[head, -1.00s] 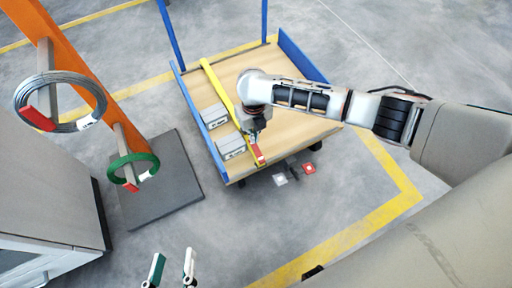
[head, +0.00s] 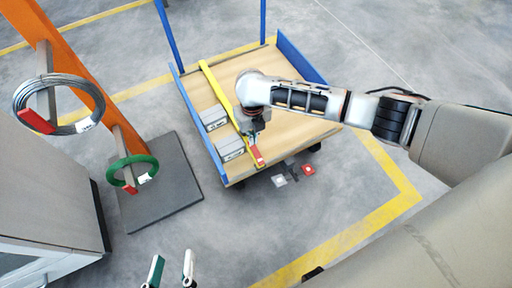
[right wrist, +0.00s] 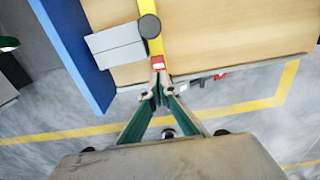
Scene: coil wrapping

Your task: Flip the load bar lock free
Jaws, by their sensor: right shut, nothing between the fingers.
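The yellow load bar (head: 219,88) lies across the wooden deck of the blue-sided cart (head: 290,110). Its red lock lever (head: 258,156) is at the bar's near end, and the lock also shows in the right wrist view (right wrist: 158,63). A dark round knob (right wrist: 149,27) sits on the bar just beyond it. My right gripper (right wrist: 160,88) is shut and empty, its fingertips close beside the red lock; I cannot tell if they touch it. In the head view my wrist partly hides the bar's near part. My left gripper (head: 172,264) is open and empty at the bottom edge.
Two grey boxes (head: 230,148) sit left of the bar. Red (head: 308,170) and pale (head: 280,180) pedals stick out below the cart's near edge. An orange post (head: 75,65) holds a grey wire coil (head: 18,100) and a green coil (head: 112,164).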

